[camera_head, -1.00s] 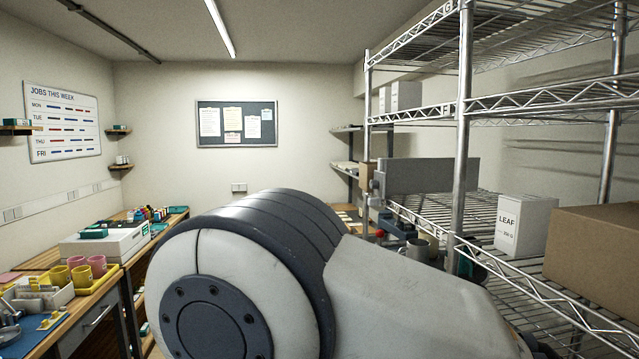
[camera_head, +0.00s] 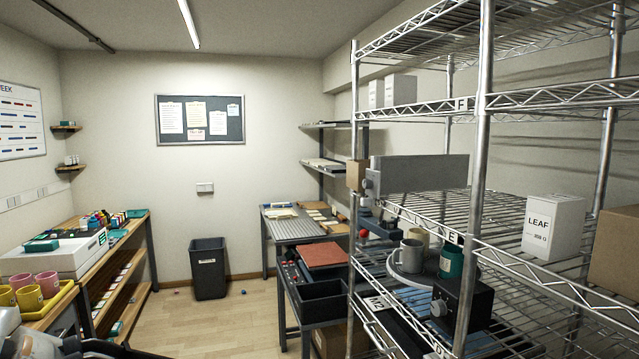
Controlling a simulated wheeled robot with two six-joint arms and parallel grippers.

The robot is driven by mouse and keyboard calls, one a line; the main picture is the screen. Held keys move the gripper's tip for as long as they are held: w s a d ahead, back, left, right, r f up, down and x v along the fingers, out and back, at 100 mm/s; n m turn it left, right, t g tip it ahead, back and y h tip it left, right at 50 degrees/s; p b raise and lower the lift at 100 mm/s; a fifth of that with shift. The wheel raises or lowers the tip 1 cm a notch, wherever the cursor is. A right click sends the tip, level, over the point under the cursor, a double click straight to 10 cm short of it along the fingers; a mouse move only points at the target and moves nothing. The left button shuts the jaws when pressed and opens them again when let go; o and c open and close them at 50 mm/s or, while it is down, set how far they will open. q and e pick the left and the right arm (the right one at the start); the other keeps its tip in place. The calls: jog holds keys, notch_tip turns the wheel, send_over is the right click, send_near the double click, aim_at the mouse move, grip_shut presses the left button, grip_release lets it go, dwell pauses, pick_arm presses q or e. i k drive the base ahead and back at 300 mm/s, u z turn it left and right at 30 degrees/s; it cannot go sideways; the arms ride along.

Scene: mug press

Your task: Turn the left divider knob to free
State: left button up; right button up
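A grey divider panel (camera_head: 420,174) stands upright on the middle level of the wire rack, at the rack's left end. A small dark round part that looks like its knob (camera_head: 368,183) is at the panel's left end, near a tan block (camera_head: 356,174). The knob is too small for me to tell its setting. I can make out neither of my grippers. Dark and grey parts at the bottom left edge may belong to my arm.
Below the panel are grey mugs (camera_head: 411,255), a teal container (camera_head: 451,262) and a black box with a knob (camera_head: 462,304). A LEAF carton (camera_head: 552,225) stands right. The floor (camera_head: 215,325) has open room around a black bin (camera_head: 209,268).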

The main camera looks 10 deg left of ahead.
aim_at(366, 184)
jog(key=k, duration=0.4)
jog(key=u, duration=1.15)
jog(key=i, duration=1.15)
jog(key=z, duration=0.4)
